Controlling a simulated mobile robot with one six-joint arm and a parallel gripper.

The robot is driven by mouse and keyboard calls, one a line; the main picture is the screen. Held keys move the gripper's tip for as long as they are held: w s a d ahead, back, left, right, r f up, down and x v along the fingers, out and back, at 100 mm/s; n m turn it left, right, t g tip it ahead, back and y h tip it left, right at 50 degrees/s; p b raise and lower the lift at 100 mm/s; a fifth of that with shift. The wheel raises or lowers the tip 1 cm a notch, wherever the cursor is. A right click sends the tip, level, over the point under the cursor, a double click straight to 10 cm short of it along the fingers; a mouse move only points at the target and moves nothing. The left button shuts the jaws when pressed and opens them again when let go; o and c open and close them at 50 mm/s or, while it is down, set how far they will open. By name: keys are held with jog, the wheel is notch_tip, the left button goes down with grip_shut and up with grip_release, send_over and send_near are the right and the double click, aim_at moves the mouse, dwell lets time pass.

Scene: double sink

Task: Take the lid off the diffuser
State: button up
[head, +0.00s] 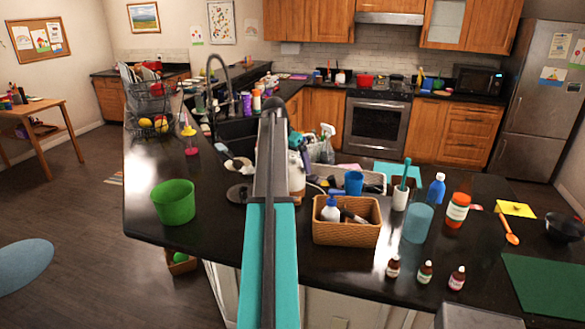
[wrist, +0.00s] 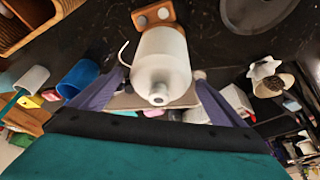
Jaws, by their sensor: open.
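The diffuser has a white rounded body on a wooden base (wrist: 154,14) with two pale knobs and a white cord. Its white tapered lid (wrist: 160,82) has a small round spout pointing toward the wrist camera. In the head view the diffuser (head: 297,175) stands on the black counter, partly hidden behind my arm. My gripper (wrist: 160,76) is open, with one finger on each side of the lid. Gaps show between the fingers and the lid, and nothing is held. The seam between lid and body is hard to make out.
A wicker basket (head: 346,234) with a pump bottle stands right of the diffuser, with a blue cup (head: 354,182) behind it. A green bucket (head: 174,202) stands to the left. The sink (head: 237,135) lies behind. Several bottles stand at the right. Counter between bucket and diffuser is fairly clear.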

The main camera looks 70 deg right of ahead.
aim_at(293, 156)
jog(key=c, duration=1.1)
jog(key=shift+r, duration=0.1)
jog(key=shift+r+b, duration=1.25)
jog(key=shift+r, duration=0.3)
jog(key=shift+s+a+r+b, duration=0.3)
jog(key=shift+s+a+b, duration=0.7)
jog(key=shift+s+a, duration=0.9)
jog(key=shift+s+a+r+b, duration=0.25)
jog(key=shift+s+a+b, duration=0.85)
jog(key=shift+a, duration=1.3)
jog(key=shift+s+a+r+b, duration=0.3)
jog(key=shift+s+a+b, duration=0.55)
jog(key=shift+s+a, duration=1.1)
jog(key=shift+w+a, duration=0.2)
